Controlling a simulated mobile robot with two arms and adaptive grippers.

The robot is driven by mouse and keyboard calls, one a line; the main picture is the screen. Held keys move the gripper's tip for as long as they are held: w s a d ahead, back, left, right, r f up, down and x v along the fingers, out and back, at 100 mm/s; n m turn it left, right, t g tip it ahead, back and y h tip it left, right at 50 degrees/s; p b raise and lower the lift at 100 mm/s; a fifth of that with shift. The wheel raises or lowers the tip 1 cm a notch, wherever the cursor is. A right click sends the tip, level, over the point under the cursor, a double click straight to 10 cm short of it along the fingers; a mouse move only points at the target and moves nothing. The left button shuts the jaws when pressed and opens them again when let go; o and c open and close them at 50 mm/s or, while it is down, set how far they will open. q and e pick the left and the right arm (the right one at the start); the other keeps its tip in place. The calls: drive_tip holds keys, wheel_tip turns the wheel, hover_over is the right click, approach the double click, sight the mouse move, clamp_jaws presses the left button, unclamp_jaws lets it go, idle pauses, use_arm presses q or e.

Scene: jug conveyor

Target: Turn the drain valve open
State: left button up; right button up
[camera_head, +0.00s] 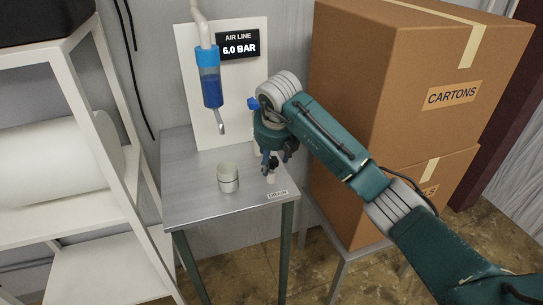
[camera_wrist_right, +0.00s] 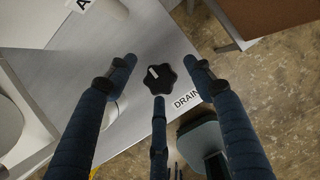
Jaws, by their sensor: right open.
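The drain valve is a black lobed knob (camera_wrist_right: 161,80) with a white mark on top, in the right wrist view, on the grey table beside the DRAIN label (camera_wrist_right: 186,99). In the head view the knob is mostly hidden behind my fingers; a pale stub (camera_head: 271,178) shows below them. My right gripper (camera_head: 278,156) points down over the table's right front part. In the wrist view its three dark fingers are spread around the knob, with gaps visible between them and it. Whether the fingertips are down at knob height is unclear. My left gripper is not in view.
A light cup (camera_head: 228,178) stands on the metal table (camera_head: 190,170), left of the gripper. Behind are a blue filter bowl (camera_head: 211,90) with a bent spout and a 6.0 BAR display (camera_head: 238,45). Cartons (camera_head: 395,100) stand close on the right, a white shelf (camera_head: 75,205) on the left.

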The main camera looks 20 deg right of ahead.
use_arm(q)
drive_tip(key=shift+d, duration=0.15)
use_arm(e)
drive_tip(key=c, duration=0.9)
drive_tip(key=shift+r, duration=0.1)
drive_tip(key=shift+c, duration=1)
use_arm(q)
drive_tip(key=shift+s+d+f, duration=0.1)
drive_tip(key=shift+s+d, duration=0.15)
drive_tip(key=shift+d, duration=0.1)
